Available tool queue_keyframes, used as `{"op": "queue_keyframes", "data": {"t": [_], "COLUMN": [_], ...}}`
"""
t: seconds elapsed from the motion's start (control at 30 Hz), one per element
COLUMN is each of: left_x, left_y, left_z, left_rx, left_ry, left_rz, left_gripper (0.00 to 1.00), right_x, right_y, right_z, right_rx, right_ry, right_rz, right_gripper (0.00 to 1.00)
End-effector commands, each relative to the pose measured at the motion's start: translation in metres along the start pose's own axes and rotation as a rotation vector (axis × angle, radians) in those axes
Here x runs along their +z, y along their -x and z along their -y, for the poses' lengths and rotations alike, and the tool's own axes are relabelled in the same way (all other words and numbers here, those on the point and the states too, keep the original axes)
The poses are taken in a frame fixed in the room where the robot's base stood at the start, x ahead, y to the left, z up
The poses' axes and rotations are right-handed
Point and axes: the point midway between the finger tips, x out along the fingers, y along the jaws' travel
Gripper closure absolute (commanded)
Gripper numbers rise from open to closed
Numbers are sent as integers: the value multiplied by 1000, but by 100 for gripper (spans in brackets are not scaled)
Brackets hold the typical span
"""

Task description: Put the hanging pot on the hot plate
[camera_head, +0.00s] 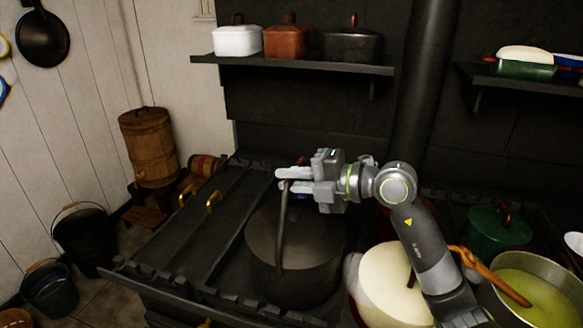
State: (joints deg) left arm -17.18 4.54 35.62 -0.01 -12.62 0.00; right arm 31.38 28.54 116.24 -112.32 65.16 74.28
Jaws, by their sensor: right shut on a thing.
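The dark pot (312,262) with a tall hoop handle is in the middle of the view, over the black stove top (188,262). My right gripper (283,181) comes in from the right and is shut on the top of the pot's handle, above the pot. The pot looks upright. I cannot tell whether its bottom touches the stove or hangs just above it. The stove surface under the pot is hidden, and I cannot make out a separate hot plate. My left gripper is not in view.
A cream pot (385,285) stands close right of the dark pot, partly behind my arm. A pot of green soup (540,300) and a green lidded pot (497,232) are further right. Brass handles (213,202) and a raised rail edge the stove's left. A shelf (290,64) holds pots above.

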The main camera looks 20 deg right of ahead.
Motion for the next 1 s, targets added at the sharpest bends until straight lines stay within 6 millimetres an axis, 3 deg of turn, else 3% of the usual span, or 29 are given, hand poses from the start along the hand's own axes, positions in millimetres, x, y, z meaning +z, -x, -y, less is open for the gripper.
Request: {"op": "queue_keyframes", "data": {"t": [0.3, 0.33, 0.47, 0.8, 1.0], "left_x": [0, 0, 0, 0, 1], "left_y": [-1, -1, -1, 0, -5], "left_z": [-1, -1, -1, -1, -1], "left_rx": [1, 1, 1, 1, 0], "left_ry": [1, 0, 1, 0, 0], "left_rz": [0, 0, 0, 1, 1], "left_gripper": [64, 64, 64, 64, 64], "right_x": [-1, 0, 0, 0, 1], "right_y": [0, 0, 0, 1, 15], "right_z": [-2, 1, 1, -1, 2], "right_rx": [10, 1, 1, 0, -2], "right_ry": [7, 0, 0, 1, 4], "right_rz": [0, 0, 0, 0, 4], "right_gripper": [100, 81, 64, 63, 63]}}
